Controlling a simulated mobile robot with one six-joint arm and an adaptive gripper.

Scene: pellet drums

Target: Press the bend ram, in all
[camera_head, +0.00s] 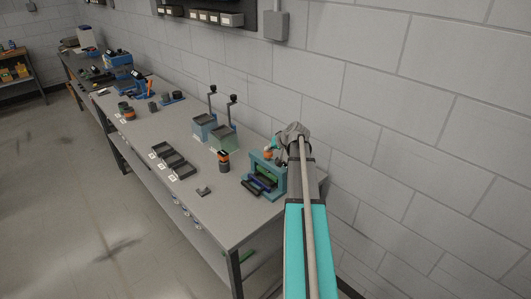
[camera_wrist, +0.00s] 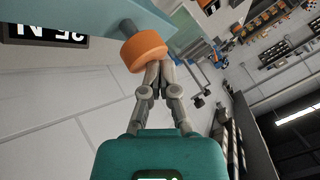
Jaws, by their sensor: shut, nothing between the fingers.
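The bend press (camera_head: 263,177) is a teal bench unit near the right end of the bench, with a dark slot and green and blue parts at its front. Its ram has an orange round knob (camera_head: 268,155), which also shows large in the wrist view (camera_wrist: 143,50) on a dark shaft coming from a teal body. My gripper (camera_wrist: 158,70) is shut and empty, with its fingertips together at the knob's edge. I cannot tell whether they touch it. In the head view my gripper (camera_head: 273,145) is small, just above the knob, partly hidden by my wrist.
An orange-and-black drum (camera_head: 223,161) stands left of the press, with a small grey block (camera_head: 203,191) in front. Black trays (camera_head: 172,162) and two lever units (camera_head: 222,134) stand farther left. The wall is close behind.

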